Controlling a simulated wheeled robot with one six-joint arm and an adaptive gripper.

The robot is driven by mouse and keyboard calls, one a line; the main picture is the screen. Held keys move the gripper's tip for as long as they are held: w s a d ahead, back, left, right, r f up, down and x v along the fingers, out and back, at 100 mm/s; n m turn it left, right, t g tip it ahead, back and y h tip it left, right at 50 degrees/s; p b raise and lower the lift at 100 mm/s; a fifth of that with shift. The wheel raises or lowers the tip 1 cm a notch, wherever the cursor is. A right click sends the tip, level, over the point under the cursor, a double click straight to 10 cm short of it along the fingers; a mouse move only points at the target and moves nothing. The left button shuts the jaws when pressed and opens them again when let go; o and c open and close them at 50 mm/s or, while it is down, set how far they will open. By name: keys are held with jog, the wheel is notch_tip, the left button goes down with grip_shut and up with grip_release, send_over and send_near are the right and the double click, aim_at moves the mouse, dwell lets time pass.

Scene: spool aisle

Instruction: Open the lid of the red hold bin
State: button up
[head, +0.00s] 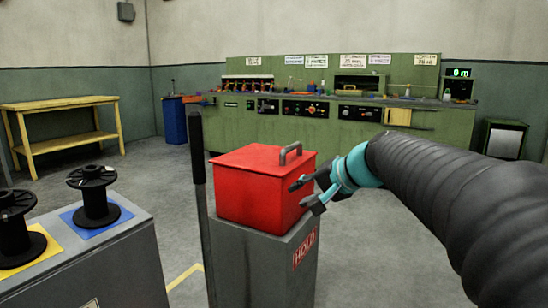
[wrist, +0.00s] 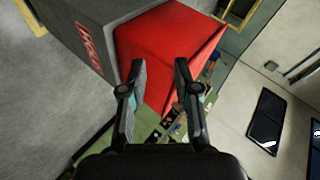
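The red hold bin (head: 255,192) sits on a grey pedestal with a HOLD label (head: 305,249). Its lid (head: 265,160) is down and has a grey bar handle (head: 290,152) on top. My gripper (head: 297,195) is at the bin's right side, below the height of the handle. The bin also shows in the wrist view (wrist: 165,50), tilted, beyond the fingers. My gripper (wrist: 157,66) is open there, with nothing visible between its fingertips. The handle does not show clearly in the wrist view. I cannot tell whether a finger touches the bin.
A dark upright post (head: 198,190) stands just left of the bin. A grey cabinet (head: 110,265) with black spools (head: 95,195) is at the left. A green workbench (head: 300,120) lines the back wall, and a yellow table (head: 60,105) stands far left. Open floor lies between.

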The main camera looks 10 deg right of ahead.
aim_at(294, 148)
jog(key=w+d+r+m+t+y+b, duration=0.1)
jog(key=w+d+r+m+t, duration=0.2)
jog(key=w, duration=0.4)
jog(key=w+d+r+m+t+y+b, duration=0.1)
jog(key=w+d+r, duration=0.1)
jog(key=w+d, duration=0.5)
jog(key=x, duration=1)
jog(key=r+x, duration=0.1)
jog(key=x, duration=0.4)
jog(key=shift+a+p, duration=0.35)
jog(key=shift+p, duration=0.05)
jog(key=shift+s, duration=0.1)
grip_shut()
